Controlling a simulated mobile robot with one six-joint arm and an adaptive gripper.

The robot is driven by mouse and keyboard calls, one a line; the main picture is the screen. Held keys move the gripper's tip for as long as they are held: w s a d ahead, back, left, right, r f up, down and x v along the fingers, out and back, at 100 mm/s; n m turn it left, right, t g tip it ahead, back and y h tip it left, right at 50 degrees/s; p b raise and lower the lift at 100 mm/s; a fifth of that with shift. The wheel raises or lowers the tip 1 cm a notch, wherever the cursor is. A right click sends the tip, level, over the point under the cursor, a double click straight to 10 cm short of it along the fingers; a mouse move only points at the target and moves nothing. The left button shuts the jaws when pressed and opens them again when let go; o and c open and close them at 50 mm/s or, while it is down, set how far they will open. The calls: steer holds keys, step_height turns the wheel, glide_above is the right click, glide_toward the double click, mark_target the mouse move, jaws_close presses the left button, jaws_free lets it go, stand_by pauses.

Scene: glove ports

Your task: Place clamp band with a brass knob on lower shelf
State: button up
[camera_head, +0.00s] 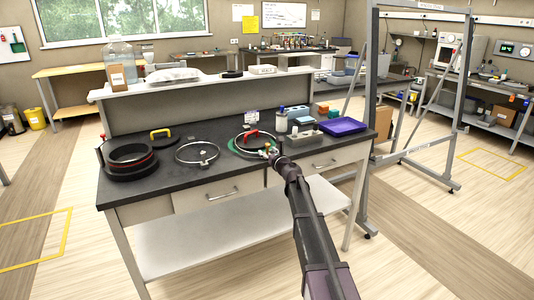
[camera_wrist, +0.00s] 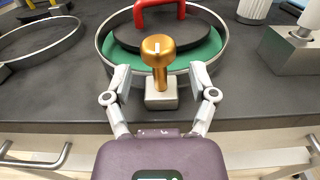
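The clamp band with a brass knob (camera_wrist: 158,50) is a silver ring on the worktop, around a green disc (camera_wrist: 205,55) and a black lid with a red handle (camera_wrist: 160,12). The same band (camera_head: 232,147) shows in the head view at the worktop's front, partly hidden by my gripper. My gripper (camera_wrist: 160,78) is open, one finger on each side of the knob's metal block, with gaps visible and nothing held. In the head view my gripper (camera_head: 273,154) is at the worktop's front edge. The white lower shelf (camera_head: 200,240) is bare beneath the drawers.
A second clamp band (camera_head: 197,152) lies to the left, beside black rings (camera_head: 130,160) and a yellow-handled lid (camera_head: 160,135). A metal block (camera_head: 305,138), bottles and a purple tray (camera_head: 342,126) stand to the right. Drawer handles (camera_head: 222,193) jut out in front.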

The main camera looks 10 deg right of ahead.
stand_by(0.4)
steer(key=v, duration=1.2)
steer(key=shift+r, duration=0.1)
stand_by(0.5)
steer(key=s+a+f+n+g+y, duration=0.1)
steer(key=s+a+f+n+g, duration=0.45)
steer(key=s+n, duration=0.35)
steer(key=s+a+f+n+g+y, duration=0.1)
steer(key=s+a+f+n+g, duration=0.4)
steer(key=n, duration=0.6)
steer(key=s+d+f+n+g+h, duration=0.3)
steer(key=s+n, duration=0.3)
steer(key=s, duration=0.4)
steer(key=s+d+f+n+g+h, duration=0.3)
steer(key=s+f+n+h, duration=0.1)
steer(key=s, duration=0.6)
steer(key=shift+d+f+n+g+h, duration=0.3)
steer(key=shift+f+n, duration=0.3)
steer(key=shift+n, duration=0.6)
